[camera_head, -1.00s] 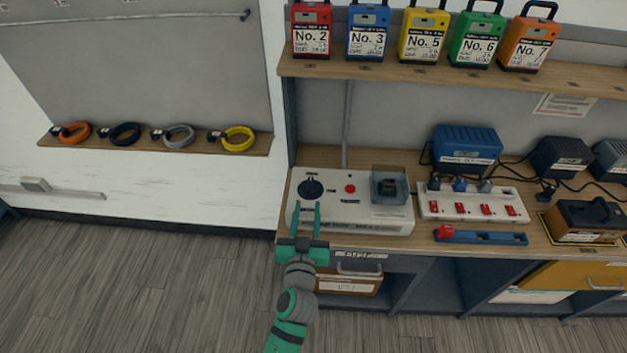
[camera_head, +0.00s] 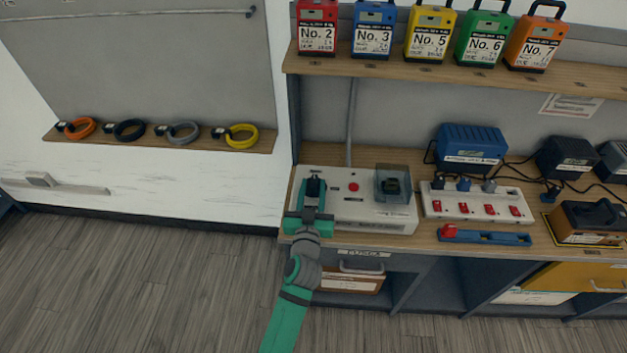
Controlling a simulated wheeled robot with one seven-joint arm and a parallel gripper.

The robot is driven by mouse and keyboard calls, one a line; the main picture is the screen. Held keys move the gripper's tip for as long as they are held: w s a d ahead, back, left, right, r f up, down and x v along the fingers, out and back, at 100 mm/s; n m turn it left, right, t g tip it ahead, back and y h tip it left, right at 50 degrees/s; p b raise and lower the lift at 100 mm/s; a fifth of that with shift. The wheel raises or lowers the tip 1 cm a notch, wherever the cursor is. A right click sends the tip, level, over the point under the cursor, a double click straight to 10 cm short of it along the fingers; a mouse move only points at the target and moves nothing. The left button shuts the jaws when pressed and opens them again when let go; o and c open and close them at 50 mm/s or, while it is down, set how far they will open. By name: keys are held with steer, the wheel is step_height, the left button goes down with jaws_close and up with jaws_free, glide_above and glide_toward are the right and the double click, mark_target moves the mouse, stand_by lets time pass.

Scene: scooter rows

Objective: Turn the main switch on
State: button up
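A white control box (camera_head: 366,218) sits on the left end of the wooden bench. The black rotary knob (camera_head: 314,187) is at its upper left, and a red button (camera_head: 353,187) is to the right of it. A clear cover (camera_head: 393,171) over a dark part is at the box's right end. My gripper (camera_head: 314,192) reaches over the box from the front, its two green fingers apart on either side of the knob. Whether they touch the knob cannot be told. The fingers hide part of the knob and its markings.
A white power strip (camera_head: 475,201) with red switches is right of the box, with a blue tray (camera_head: 486,237) in front of it. A shelf (camera_head: 430,70) with several numbered battery packs hangs above. The floor (camera_head: 130,280) at left is clear.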

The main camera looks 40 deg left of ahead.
mark_target(313, 188)
steer(key=shift+x, duration=1.35)
steer(key=shift+w, duration=0.2)
steer(key=shift+a, duration=0.15)
jaws_close()
